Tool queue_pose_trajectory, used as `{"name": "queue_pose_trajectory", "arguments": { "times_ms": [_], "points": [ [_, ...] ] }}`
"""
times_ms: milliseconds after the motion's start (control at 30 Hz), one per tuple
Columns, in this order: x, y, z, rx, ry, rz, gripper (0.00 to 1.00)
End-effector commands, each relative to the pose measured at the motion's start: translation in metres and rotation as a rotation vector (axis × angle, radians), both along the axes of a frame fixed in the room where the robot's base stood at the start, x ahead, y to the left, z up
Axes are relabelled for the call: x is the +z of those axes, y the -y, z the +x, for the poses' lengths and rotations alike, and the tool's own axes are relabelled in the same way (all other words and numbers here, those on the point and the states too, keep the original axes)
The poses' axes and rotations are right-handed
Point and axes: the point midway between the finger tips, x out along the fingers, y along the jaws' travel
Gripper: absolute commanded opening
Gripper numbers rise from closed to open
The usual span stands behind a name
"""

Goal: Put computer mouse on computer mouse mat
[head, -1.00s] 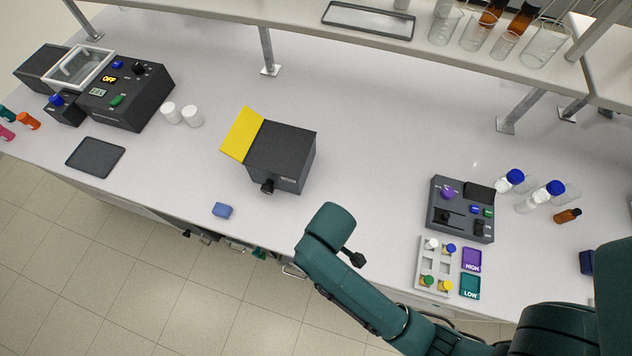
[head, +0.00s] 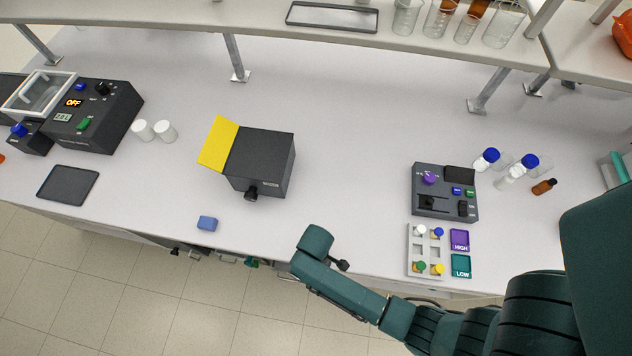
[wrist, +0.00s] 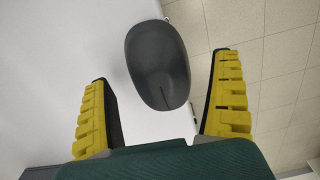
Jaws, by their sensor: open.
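The computer mouse (wrist: 157,65) is dark grey and rounded, and shows in the wrist view near the bench edge, with floor tiles beyond it. My gripper (wrist: 162,68) is open, with its yellow-padded fingers on either side of the mouse in the picture and a clear gap to each. Nothing is held. I cannot make out the mouse or my fingers in the head view, where my arm covers the right front. A flat dark rectangular pad with a thin rim (head: 68,184), possibly the mouse mat, lies on the bench at the left in the head view.
A black box with a yellow flap (head: 262,160) stands mid-bench. A control box (head: 445,192) and a vial rack (head: 426,250) stand at right. White cups (head: 154,131) stand behind the pad. Shelf posts line the back.

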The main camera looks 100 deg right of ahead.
Motion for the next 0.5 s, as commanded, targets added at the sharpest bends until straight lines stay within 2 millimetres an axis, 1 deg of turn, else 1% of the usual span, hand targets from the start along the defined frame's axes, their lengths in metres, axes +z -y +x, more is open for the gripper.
{"name": "queue_pose_trajectory", "arguments": {
  "times_ms": [67, 233, 267, 300, 367, 500],
  "points": [
    [-0.0053, -0.0002, -0.0002, 0.000, 0.000, 0.000, 0.94],
    [-0.0052, 0.0000, 0.0000, 0.000, 0.001, 0.000, 0.94],
    [-0.0052, -0.0001, -0.0001, 0.000, 0.001, 0.000, 0.92],
    [-0.0052, -0.0001, -0.0001, 0.000, 0.001, 0.000, 0.85],
    [-0.0051, -0.0002, -0.0002, 0.000, 0.001, 0.000, 0.73],
    [-0.0050, -0.0002, -0.0002, 0.000, 0.001, 0.000, 0.47]
  ]
}}
